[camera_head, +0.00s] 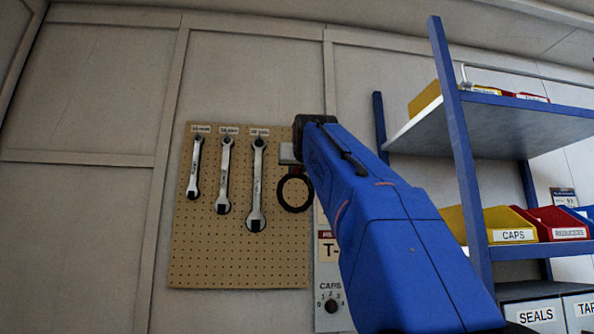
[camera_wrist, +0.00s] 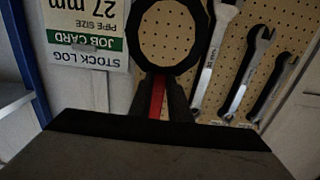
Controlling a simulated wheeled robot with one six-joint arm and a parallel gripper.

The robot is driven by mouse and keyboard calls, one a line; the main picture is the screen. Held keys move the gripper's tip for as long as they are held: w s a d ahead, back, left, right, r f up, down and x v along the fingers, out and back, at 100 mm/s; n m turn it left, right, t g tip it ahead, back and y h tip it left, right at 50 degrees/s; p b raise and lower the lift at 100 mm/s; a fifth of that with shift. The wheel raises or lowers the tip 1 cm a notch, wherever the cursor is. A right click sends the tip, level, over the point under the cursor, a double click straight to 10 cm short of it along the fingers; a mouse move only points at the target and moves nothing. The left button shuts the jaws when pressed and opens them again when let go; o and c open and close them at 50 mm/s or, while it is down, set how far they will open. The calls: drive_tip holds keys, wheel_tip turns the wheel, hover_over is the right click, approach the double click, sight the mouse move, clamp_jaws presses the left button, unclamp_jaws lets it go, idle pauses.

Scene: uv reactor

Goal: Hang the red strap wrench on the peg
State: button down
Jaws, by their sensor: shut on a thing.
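The red strap wrench shows in the wrist view as a dark loop with a red handle (camera_wrist: 157,96). My gripper (camera_wrist: 165,98) is shut on that handle, and the loop stands out beyond the fingers. In the head view my gripper (camera_head: 288,153) is at the right part of the pegboard (camera_head: 240,265), and the wrench's dark loop (camera_head: 280,193) hangs below it, in front of the board's right edge. I cannot tell whether the loop touches the board. No free peg can be made out; the area behind my gripper is hidden.
Several metal wrenches, including one (camera_head: 257,185) nearest the loop, hang in a row on the board's left and middle. A blue shelf rack (camera_head: 461,150) with bins stands at the right. A labelled panel (camera_head: 328,250) is right of the board. The board's lower part is clear.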

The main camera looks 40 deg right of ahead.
drive_tip(key=f+x, duration=0.1)
drive_tip(key=x, duration=0.8)
drive_tip(key=shift+w+d+f, duration=0.2)
drive_tip(key=shift+w, duration=0.1)
idle(1.0)
idle(0.7)
drive_tip(key=c, duration=1.6)
unclamp_jaws()
drive_tip(key=v, duration=1.7)
drive_tip(key=shift+s+a, duration=0.1)
